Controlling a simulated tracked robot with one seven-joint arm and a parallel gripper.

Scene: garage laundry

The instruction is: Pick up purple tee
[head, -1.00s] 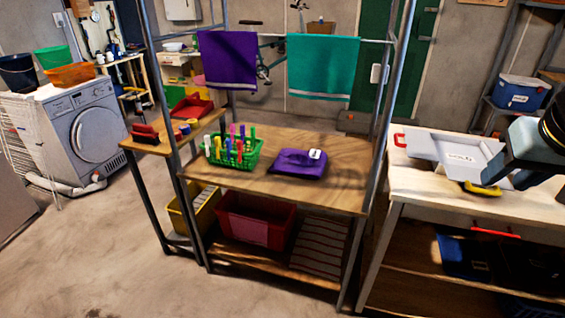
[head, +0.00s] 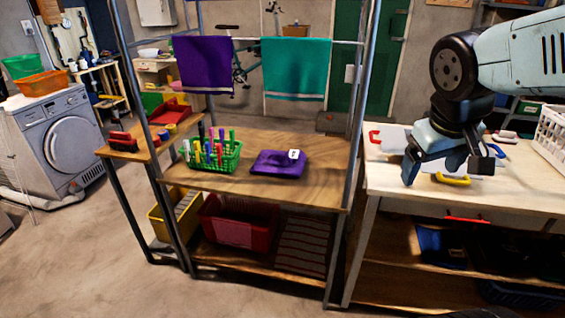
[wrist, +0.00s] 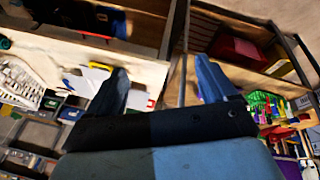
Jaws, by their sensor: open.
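The purple tee (head: 279,163) lies folded on the wooden shelf top, with a small white tag on it. It is right of the green basket of coloured pegs. My gripper (head: 438,172) is open and empty above the white-topped bench, right of the tee and apart from it. In the wrist view my gripper's two fingers (wrist: 163,82) stand spread with nothing between them. A small patch of purple shows beside the right finger there, mostly hidden.
The green peg basket (head: 228,160) stands left of the tee. A purple towel (head: 203,65) and a teal towel (head: 296,70) hang from the rail above. Metal posts (head: 358,110) frame the shelf. A white crate (head: 553,135) stands on the bench at right.

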